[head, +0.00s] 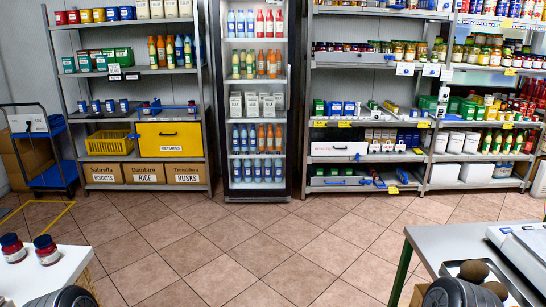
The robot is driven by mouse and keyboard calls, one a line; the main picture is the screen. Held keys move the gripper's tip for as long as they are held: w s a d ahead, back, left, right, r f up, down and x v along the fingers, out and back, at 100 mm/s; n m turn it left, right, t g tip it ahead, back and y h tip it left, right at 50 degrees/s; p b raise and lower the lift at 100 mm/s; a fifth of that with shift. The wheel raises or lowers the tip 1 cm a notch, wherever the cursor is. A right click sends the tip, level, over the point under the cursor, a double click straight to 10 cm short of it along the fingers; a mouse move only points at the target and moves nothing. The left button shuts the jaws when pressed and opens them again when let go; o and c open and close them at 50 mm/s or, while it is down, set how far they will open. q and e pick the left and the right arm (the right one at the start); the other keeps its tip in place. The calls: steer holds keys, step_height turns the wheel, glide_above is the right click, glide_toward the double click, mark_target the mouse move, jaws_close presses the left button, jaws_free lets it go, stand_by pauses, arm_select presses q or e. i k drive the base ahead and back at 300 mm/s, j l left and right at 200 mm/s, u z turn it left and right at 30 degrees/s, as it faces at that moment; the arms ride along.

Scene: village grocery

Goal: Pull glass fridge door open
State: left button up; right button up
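The glass-fronted fridge (298,150) stands against the back wall, a little left of centre in the head view. It has a dark upright frame and lit shelves of bottles and cartons. Its glass front looks flush with the frame and appears shut. I cannot make out a handle clearly. The top of the fridge is cut off by the picture edge. Neither of my grippers is in view. Only dark rounded parts, apparently of my arms, show at the bottom left and bottom right, far from the fridge.
Tiled floor (240,245) is clear up to the fridge. A white table with red jars (46,250) is at the lower left, and a grey table (440,236) with a scale at the lower right. Stocked shelves flank the fridge. A blue trolley (55,176) stands far left.

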mark_target(216, 5)
steer(key=i, duration=2.6)
steer(key=i+l+z, duration=0.15)
steer(key=i+z, duration=0.15)
steer(key=i, duration=0.35)
steer(key=i+z, duration=0.35)
steer(key=i, duration=0.25)
steer(key=i+j+z, duration=0.3)
steer(key=i, duration=0.3)
steer(key=i+l+u, duration=0.1)
steer(key=i, duration=0.35)
steer(key=i+l, duration=0.3)
steer(key=i, duration=0.15)
steer(key=i+l+u, duration=0.15)
steer(key=i, duration=0.3)
